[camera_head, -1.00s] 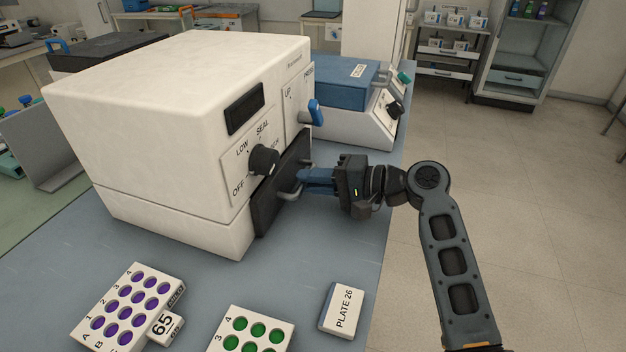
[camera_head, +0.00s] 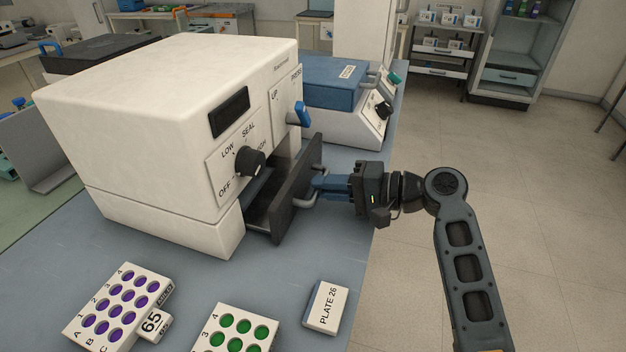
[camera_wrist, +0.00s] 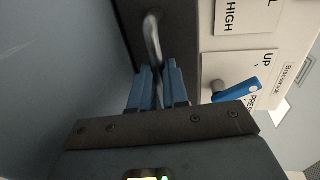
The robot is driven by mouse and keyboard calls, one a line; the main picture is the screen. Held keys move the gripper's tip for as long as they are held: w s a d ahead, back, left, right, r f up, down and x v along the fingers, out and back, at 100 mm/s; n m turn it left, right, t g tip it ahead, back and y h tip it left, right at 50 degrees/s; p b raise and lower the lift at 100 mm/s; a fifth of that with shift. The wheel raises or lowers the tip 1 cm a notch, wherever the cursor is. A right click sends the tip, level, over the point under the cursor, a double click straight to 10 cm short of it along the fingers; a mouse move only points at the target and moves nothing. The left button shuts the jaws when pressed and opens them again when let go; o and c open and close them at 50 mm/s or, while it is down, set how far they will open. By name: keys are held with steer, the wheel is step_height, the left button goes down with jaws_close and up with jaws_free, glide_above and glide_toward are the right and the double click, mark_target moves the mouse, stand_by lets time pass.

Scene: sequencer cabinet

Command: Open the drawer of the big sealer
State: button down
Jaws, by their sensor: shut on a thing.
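The big sealer (camera_head: 150,130) is a large white box on the blue-grey bench, with a dark knob (camera_head: 250,162) and a blue lever (camera_head: 301,114) on its front. Its dark grey drawer (camera_head: 290,190) stands partly out, with a gap behind its front panel. My gripper (camera_head: 318,187) is shut on the drawer's grey bar handle (camera_head: 308,201). In the wrist view the blue fingers (camera_wrist: 158,88) sit on either side of the handle (camera_wrist: 152,40). The drawer's inside is mostly hidden from view.
A smaller blue and white machine (camera_head: 340,85) stands behind the sealer. A purple well plate (camera_head: 118,305), a green well plate (camera_head: 238,330) and a box marked PLATE 26 (camera_head: 326,307) lie in front. Open floor (camera_head: 520,220) is to the right.

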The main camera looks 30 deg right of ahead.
steer(key=f+p+v, duration=0.2)
steer(key=f+v, duration=0.1)
steer(key=v, duration=1.1)
steer(key=shift+s+d, duration=0.25)
steer(key=shift+s, duration=0.05)
steer(key=c, duration=1.1)
jaws_free()
steer(key=shift+b+v, duration=0.3)
steer(key=shift+v, duration=3.6)
steer(key=shift+f, duration=0.1)
